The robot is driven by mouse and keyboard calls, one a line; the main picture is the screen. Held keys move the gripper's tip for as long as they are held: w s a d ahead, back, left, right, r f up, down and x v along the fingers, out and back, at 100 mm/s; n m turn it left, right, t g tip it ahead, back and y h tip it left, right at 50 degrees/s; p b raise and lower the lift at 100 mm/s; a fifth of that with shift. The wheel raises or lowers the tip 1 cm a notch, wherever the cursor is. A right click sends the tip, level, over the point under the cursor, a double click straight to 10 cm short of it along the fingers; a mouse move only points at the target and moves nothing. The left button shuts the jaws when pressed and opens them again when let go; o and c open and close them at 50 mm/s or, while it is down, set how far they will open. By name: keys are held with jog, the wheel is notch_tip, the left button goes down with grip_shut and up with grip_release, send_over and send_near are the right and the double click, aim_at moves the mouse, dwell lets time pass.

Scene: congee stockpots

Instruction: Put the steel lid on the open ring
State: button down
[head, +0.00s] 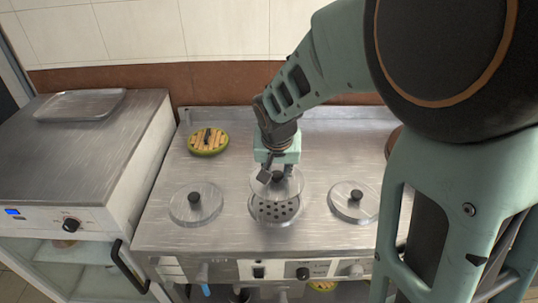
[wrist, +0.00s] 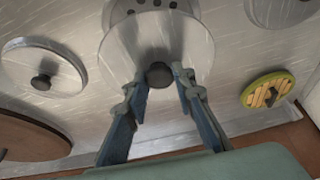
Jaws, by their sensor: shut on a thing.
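The steel lid (head: 291,187) is a round disc with a black knob (wrist: 159,75). My gripper (head: 275,174) is over the lid, with its fingers on both sides of the knob, shut on it. The lid is held above the stove top and looks roughly level. It also shows in the wrist view (wrist: 122,50). The open ring (head: 274,212), with a perforated dark-holed plate inside, lies just below and in front of the lid. The lid hides the ring's back part. In the wrist view only a few of its holes show at the top edge.
Lidded rings stand left (head: 195,204) and right (head: 354,202) of the open ring. A yellow-green slatted round piece (head: 208,142) sits at the back left. A brown round thing (wrist: 28,138) is partly hidden at the back right. A tray (head: 80,105) lies on the left counter.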

aim_at(276, 187)
jog(key=shift+s+a+f, duration=0.1)
jog(key=shift+s+f, duration=0.05)
jog(key=shift+s, duration=0.15)
jog(key=shift+s+f, duration=0.1)
jog(key=shift+f, duration=0.1)
jog(key=shift+f+b, duration=2.15)
jog(key=shift+f, duration=0.6)
jog(key=shift+f+b, duration=0.65)
jog(key=shift+b, duration=0.2)
jog(key=c, duration=1.9)
grip_release()
jog(key=shift+r, duration=0.1)
jog(key=shift+p+v, duration=3.2)
jog(key=shift+v, duration=2.3)
